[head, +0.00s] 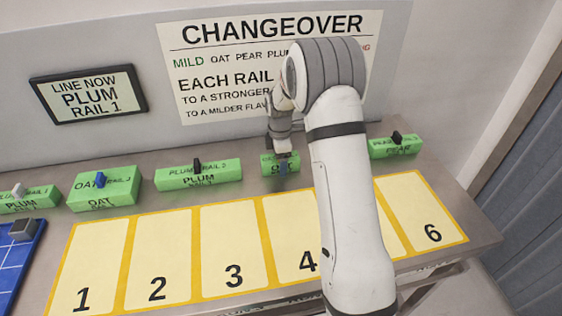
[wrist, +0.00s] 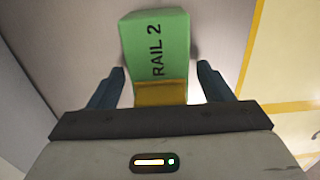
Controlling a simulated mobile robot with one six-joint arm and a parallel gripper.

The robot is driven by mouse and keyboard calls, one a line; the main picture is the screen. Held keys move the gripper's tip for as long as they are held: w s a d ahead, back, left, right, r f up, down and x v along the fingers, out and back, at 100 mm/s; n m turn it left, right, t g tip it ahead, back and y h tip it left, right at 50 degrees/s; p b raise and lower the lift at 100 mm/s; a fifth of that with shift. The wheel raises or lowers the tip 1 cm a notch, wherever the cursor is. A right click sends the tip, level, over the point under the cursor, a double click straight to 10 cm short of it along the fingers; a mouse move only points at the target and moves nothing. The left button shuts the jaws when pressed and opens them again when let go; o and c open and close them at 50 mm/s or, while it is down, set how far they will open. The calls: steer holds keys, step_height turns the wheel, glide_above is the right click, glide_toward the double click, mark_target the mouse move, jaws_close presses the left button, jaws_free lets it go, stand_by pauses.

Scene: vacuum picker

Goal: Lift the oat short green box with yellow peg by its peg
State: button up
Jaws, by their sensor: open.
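A short green box (head: 268,169) stands on the table behind panel 4 in the head view. Its lettering there is partly covered by my gripper (head: 283,163) and seems to begin with OAT. In the wrist view the green box (wrist: 158,40) reads RAIL 2 on top, and its yellow peg (wrist: 160,93) stands toward me. My gripper (wrist: 161,72) is open, with one finger on each side of the peg and a gap on both sides. The peg is hidden in the head view.
Other green boxes stand in the row: a PLUM box (head: 200,176) with black peg, a larger OAT box (head: 105,190) with blue peg, one (head: 395,148) at right. Numbered yellow panels (head: 165,260) lie in front. A blue tray (head: 18,255) is at far left.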

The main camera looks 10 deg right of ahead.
steer(key=shift+c, duration=0.4)
steer(key=c, duration=1)
